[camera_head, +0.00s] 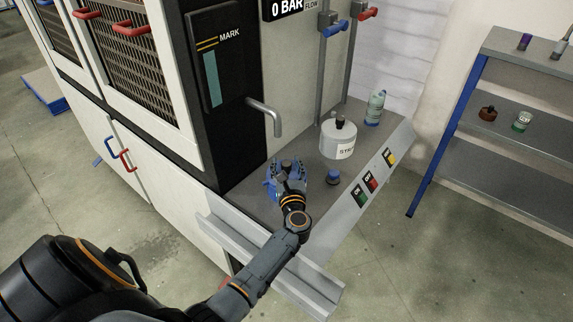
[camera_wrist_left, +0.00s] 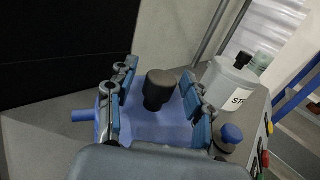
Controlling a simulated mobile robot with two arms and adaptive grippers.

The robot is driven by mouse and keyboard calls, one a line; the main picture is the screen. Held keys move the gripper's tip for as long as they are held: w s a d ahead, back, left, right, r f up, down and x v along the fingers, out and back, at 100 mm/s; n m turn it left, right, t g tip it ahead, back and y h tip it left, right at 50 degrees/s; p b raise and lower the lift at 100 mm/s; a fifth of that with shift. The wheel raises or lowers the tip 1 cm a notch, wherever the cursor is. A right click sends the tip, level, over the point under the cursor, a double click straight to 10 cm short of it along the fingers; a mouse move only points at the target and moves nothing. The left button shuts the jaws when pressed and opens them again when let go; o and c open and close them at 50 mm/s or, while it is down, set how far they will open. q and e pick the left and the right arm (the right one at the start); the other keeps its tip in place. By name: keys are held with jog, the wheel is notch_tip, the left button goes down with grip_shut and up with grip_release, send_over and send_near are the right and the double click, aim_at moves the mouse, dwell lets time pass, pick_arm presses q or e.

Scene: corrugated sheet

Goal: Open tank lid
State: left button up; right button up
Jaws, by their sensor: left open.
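A blue translucent tank (camera_wrist_left: 150,122) with a black knob-like lid (camera_wrist_left: 158,86) stands on the grey counter. In the head view the tank is mostly hidden by my left gripper (camera_head: 288,173). In the left wrist view the fingers of my left gripper (camera_wrist_left: 159,74) are open, one on each side of the lid. Gaps show between the lid and both fingers. The lid sits upright on top of the tank. My right gripper is in neither view.
A white container (camera_head: 338,140) with a black cap stands right of the tank, with a blue-topped knob (camera_head: 333,178) nearer and a bottle (camera_head: 375,108) behind. The sloped button panel (camera_head: 372,181) edges the counter.

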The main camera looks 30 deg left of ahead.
pick_arm(q)
grip_shut()
